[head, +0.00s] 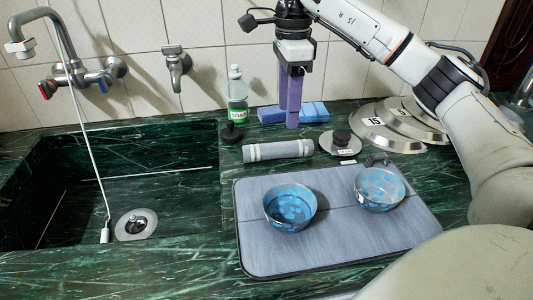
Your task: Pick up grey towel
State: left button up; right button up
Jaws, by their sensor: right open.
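The grey towel (278,151) lies rolled up on the green marble counter, with pale bands near its ends. It lies behind the grey board and right of the sink. My right gripper (289,116) has two purple fingers pointing down, with a narrow gap between them. It is open, and its fingers appear above and a little behind the towel, apart from it. The whole towel shows. My left gripper is not in view.
A soap bottle (237,95) stands left of my right gripper, and a blue block (313,111) lies behind its fingers. A grey board (337,247) holds two blue-patterned bowls (290,207) (380,188). Metal lids (385,135) lie at right. The sink (80,205) opens at left.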

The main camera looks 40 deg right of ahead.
send_over(289, 143)
jog(key=f, duration=0.5)
jog(key=shift+w+a+f+b, duration=0.2)
jog(key=shift+a+f+b, duration=0.1)
jog(key=shift+a+b, duration=0.1)
jog(key=shift+s+d+f+b, duration=0.1)
jog(key=shift+d+f+b, duration=0.1)
jog(key=shift+f, duration=1.2)
jog(key=shift+s+d+f+b, duration=0.1)
jog(key=shift+d+f+b, duration=0.1)
jog(key=shift+f, duration=1.15)
jog(key=shift+c, duration=0.4)
jog(key=c, duration=1.1)
